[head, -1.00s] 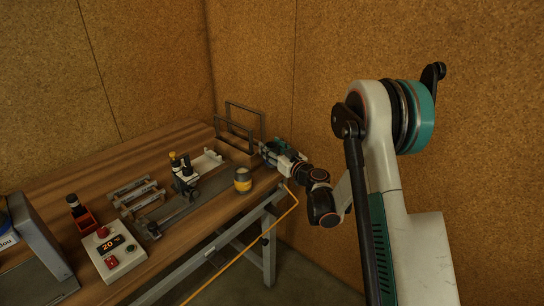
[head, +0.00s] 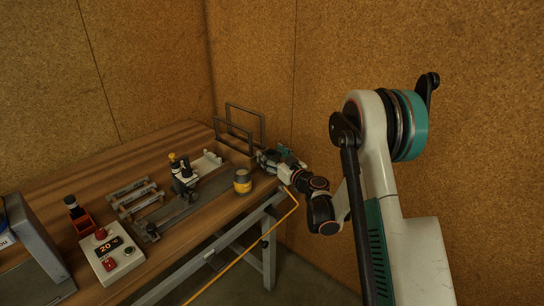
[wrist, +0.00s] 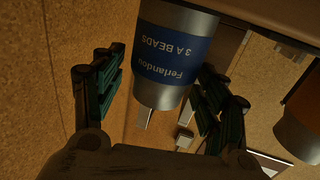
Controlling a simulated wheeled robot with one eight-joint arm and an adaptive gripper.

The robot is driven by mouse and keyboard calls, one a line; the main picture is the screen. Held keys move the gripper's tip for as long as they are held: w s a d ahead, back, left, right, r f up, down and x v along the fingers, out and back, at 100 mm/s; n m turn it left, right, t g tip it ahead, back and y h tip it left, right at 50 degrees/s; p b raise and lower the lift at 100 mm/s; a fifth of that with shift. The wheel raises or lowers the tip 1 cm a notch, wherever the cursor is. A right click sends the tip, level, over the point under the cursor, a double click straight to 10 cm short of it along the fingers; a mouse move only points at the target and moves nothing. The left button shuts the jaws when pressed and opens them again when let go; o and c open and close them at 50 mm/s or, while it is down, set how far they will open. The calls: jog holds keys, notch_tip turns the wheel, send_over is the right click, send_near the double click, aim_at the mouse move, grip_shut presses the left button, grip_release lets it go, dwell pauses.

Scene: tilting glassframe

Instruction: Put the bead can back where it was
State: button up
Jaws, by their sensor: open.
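The wrist picture is upside down, and so is the lettering. My gripper (head: 266,157) is at the far right corner of the bench in the head view. Its jaws are open, with a dark green finger on each side of the can in the wrist view. Whether a finger touches the can I cannot tell. In the head view the can is not clearly visible, hidden at my gripper.
A yellow-banded can (head: 242,181) stands close by, near the bench's front edge. Grey wire frames (head: 240,125) rise from a wooden box behind my gripper. A microscope-like device (head: 184,178), a grey rack (head: 135,198) and a control box (head: 112,256) stand farther left.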

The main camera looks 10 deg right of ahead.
jog(key=shift+s+r, duration=0.1)
jog(key=shift+r, duration=0.05)
jog(key=b+v, duration=0.1)
jog(key=v, duration=1.1)
jog(key=s+d+r+m+h, duration=0.2)
jog(key=s+r+h, duration=0.1)
jog(key=r, duration=0.4)
jog(key=s+d+r+m+h, duration=0.2)
jog(key=r+m+h, duration=0.15)
jog(key=r, duration=0.25)
jog(key=s+d+r+m+h, duration=0.1)
jog(key=s+d+r+h, duration=0.25)
jog(key=r, duration=0.35)
jog(key=s+a+f+g+y, duration=0.1)
jog(key=s+a+f+g, duration=0.2)
jog(key=s, duration=0.6)
jog(key=s+a+f+n+g+y, duration=0.1)
jog(key=s+a+f+g, duration=0.2)
jog(key=s, duration=0.6)
jog(key=s+a+f+n+g+y, duration=0.1)
jog(key=s+a+f+g, duration=0.2)
jog(key=s, duration=0.6)
jog(key=a+f, duration=0.1)
jog(key=a, duration=0.1)
jog(key=shift+a+f+g+y, duration=0.3)
jog(key=shift+a+f+g, duration=0.05)
jog(key=shift+a+g, duration=0.05)
jog(key=shift+s, duration=0.15)
